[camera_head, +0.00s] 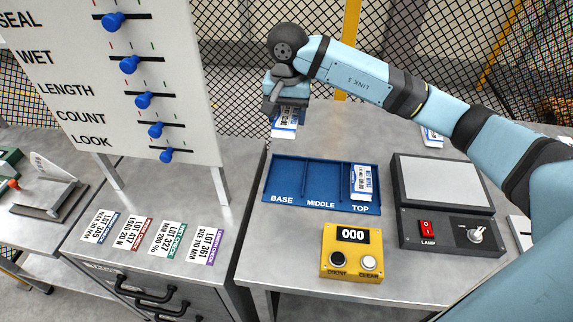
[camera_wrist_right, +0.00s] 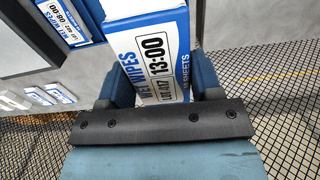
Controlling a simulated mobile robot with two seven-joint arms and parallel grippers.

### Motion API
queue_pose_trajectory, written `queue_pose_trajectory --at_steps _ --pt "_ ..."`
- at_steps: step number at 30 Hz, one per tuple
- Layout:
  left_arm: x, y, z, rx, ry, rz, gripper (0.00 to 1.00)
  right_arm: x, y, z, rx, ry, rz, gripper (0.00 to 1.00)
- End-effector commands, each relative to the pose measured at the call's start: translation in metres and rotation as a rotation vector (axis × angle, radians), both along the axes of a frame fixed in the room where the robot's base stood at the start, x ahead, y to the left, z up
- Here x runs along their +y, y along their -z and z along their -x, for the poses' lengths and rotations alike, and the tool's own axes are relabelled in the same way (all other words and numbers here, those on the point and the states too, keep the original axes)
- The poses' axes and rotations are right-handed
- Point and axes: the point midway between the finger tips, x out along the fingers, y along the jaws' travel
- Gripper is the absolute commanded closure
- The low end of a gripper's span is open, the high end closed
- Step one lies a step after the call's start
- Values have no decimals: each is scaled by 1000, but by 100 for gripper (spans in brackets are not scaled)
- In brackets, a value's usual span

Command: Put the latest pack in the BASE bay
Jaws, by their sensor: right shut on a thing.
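My right gripper (camera_head: 288,98) is shut on a white and blue wet wipes pack (camera_head: 285,127), beyond the tray's back left edge. In the right wrist view this pack (camera_wrist_right: 150,58) reads LOT 417 and 13:00, between the fingers (camera_wrist_right: 160,88). The blue tray (camera_head: 322,205) has bays marked BASE, MIDDLE and TOP from left to right. BASE and MIDDLE look empty; another pack (camera_head: 362,182) lies in TOP. A further pack (camera_head: 432,137) is partly hidden behind my right arm. The wrist view also shows a pack reading 08:00 (camera_wrist_right: 72,22). My left gripper is not in view.
A yellow counter (camera_head: 352,250) reading 000 stands in front of the tray. A lamp box (camera_head: 450,210) with a red switch stands to its right. Lot cards (camera_head: 150,237) lie on the left bench under a slider board (camera_head: 110,75). Mesh fencing is behind.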

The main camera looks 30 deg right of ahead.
Motion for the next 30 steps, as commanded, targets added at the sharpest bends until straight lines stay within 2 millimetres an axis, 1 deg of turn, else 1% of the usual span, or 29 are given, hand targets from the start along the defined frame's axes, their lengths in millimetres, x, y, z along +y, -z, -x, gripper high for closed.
queue_pose_trajectory --at_steps 1,3,9,12,15,23,27,30 --pt "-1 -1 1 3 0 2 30 0 15 1 7 0 0 65" --pt "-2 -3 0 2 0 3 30 0 34 2 7 -1 0 65" --pt "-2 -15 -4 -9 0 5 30 1 87 2 7 -2 -1 65" --pt "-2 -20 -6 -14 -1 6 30 1 110 1 4 -2 -1 65" --pt "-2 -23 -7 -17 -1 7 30 0 125 1 3 -3 -1 65" --pt "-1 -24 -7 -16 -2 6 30 0 146 1 3 -3 0 65" --pt "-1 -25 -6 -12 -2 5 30 1 167 1 4 -4 -1 65" --pt "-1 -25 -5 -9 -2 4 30 1 177 1 2 -4 -1 65"
